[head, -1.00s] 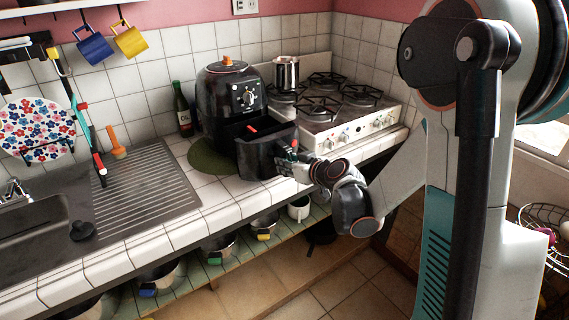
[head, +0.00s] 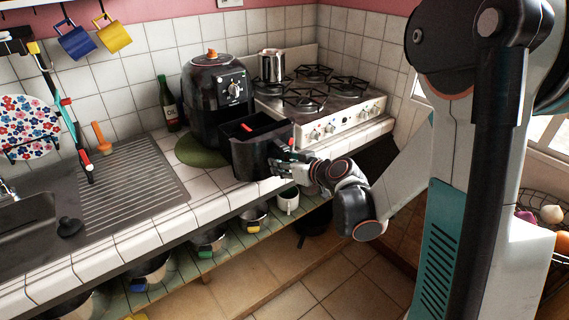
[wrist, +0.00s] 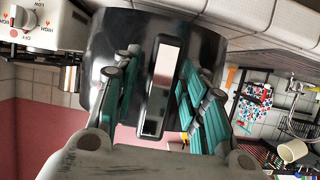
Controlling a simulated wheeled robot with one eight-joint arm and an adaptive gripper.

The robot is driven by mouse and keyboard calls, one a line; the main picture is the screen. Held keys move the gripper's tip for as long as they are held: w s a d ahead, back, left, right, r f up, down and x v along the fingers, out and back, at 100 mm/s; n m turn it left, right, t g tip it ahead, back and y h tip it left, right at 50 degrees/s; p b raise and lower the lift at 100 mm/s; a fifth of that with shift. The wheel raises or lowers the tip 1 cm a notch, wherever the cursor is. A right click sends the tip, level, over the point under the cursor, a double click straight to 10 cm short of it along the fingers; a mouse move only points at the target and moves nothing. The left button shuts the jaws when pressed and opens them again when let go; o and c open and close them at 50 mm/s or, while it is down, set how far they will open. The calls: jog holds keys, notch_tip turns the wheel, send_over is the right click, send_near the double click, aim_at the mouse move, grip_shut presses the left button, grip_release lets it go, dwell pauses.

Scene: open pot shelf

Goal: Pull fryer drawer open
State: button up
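The black air fryer (head: 218,95) stands on the tiled counter, with a dial on its front. Its drawer (head: 250,157) is pulled well out toward the counter's front edge, and its open top shows, with a red-orange part near the rim. My gripper (head: 284,163) is at the drawer's front. In the wrist view, the glossy drawer front (wrist: 108,45) fills the middle, and the upright handle (wrist: 160,90) lies between the teal finger pads of my gripper (wrist: 160,100).
A green mat (head: 190,151) lies under the fryer. A gas stove (head: 325,110) with a metal pot (head: 272,66) is to the right. A green bottle (head: 168,104) stands left of the fryer. A white mug (head: 288,201) and several pots sit on the shelf below.

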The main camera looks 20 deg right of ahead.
jog(key=shift+s, duration=0.1)
jog(key=v, duration=1.2)
dwell(0.5)
